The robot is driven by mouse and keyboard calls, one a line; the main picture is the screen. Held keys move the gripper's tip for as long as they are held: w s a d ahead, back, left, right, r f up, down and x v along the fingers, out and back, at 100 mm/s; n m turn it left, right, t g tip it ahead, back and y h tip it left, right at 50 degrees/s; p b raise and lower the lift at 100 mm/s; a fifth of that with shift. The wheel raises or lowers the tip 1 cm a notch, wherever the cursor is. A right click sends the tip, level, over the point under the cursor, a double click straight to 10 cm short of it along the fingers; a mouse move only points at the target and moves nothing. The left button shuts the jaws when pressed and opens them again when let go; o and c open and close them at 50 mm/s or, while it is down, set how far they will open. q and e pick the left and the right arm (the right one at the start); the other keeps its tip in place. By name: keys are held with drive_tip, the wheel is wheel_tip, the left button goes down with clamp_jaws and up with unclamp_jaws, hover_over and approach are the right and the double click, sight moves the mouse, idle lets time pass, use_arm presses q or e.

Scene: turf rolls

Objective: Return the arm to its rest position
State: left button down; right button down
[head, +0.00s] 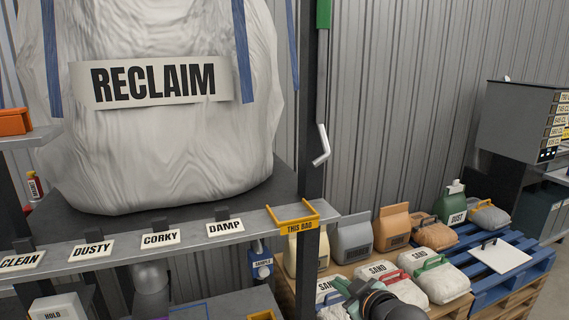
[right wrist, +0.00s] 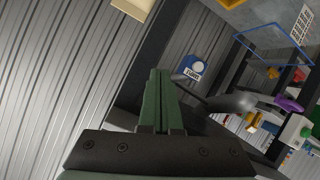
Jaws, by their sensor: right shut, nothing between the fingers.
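My right gripper (head: 346,290) shows at the bottom of the head view, right of the shelf post, with its dark wrist behind it. In the right wrist view its green fingers (right wrist: 160,100) lie together, shut, with nothing between them. In the head view it appears in front of the sand bags (head: 383,270) on the pallet; I cannot tell how far above them it is. My left gripper is not in view.
A big white RECLAIM bag (head: 170,150) stands behind a shelf rail with CLEAN, DUSTY, CORKY and DAMP labels. A yellow THIS BAG holder (head: 293,222) sits at the rail's end, near a dark post. A blue pallet (head: 510,262) holds a white clipboard (head: 500,257).

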drive_tip(key=s+d+f+m+g+p, duration=0.1)
drive_tip(key=s+d+f+m, duration=0.15)
drive_tip(key=s+f, duration=1.15)
drive_tip(key=s+d+f+m+g+h, duration=0.1)
drive_tip(key=s+f+m, duration=0.1)
drive_tip(key=s+f, duration=0.3)
drive_tip(key=s+d+f+m+p, duration=0.1)
drive_tip(key=s+f, duration=0.4)
drive_tip(key=s, duration=0.7)
drive_tip(key=shift+f+m+g+h, duration=0.4)
drive_tip(key=shift+m, duration=0.25)
